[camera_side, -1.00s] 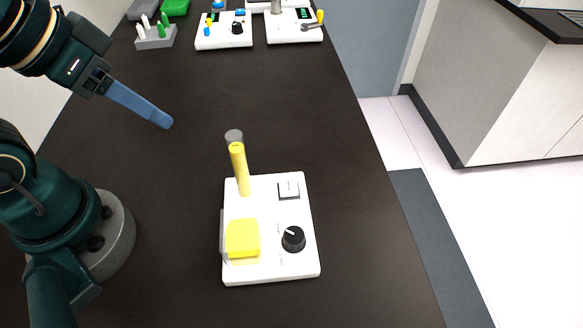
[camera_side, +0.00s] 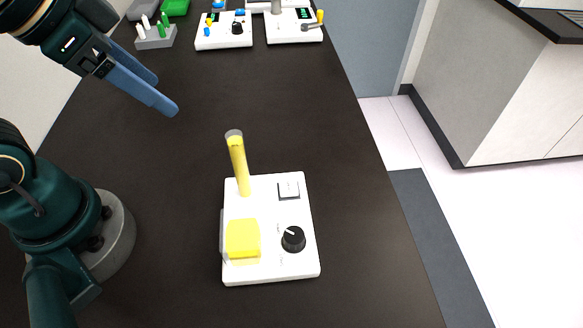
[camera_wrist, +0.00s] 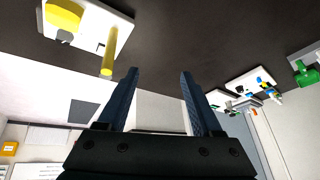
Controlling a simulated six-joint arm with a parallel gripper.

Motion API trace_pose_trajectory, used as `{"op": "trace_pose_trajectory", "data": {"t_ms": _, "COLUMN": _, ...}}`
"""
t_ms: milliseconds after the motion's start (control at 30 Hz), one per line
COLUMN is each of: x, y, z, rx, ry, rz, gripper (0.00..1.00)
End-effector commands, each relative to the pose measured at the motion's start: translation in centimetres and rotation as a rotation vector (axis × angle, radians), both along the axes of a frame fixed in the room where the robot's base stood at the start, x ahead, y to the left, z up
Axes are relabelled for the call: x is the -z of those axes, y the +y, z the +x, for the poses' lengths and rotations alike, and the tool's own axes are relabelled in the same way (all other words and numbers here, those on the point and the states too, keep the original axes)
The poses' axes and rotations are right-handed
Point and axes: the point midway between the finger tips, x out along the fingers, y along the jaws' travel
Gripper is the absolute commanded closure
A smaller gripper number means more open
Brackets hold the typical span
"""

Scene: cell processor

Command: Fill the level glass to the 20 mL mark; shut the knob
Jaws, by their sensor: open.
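The level glass (camera_side: 239,167) is a thin clear upright tube on a white panel (camera_side: 272,272), filled with yellow liquid nearly to its top; its marks are too small to read. A yellow block-like reservoir (camera_side: 243,239) sits at the panel's front left. The black knob (camera_side: 293,239) is at the front right, its white pointer line aimed to the upper left. My gripper (camera_side: 167,94) is open and empty, in the air to the upper left of the glass. In the wrist view, my gripper (camera_wrist: 158,76) shows two spread blue fingers, with the glass (camera_wrist: 109,52) left of them.
A square white button (camera_side: 288,190) is on the panel behind the knob. At the table's far end stand two white devices (camera_side: 224,42) (camera_side: 294,38), a grey rack (camera_side: 155,40) and a green block (camera_side: 176,7). The dark table between is clear.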

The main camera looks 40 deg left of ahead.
Motion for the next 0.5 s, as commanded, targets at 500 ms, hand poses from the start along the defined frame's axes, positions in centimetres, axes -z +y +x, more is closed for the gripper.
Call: {"op": "trace_pose_trajectory", "data": {"t_ms": 500, "x": 0.6, "y": -10.8, "z": 5.8, "rx": 0.841, "ry": 0.201, "rz": 0.225, "gripper": 0.33}}
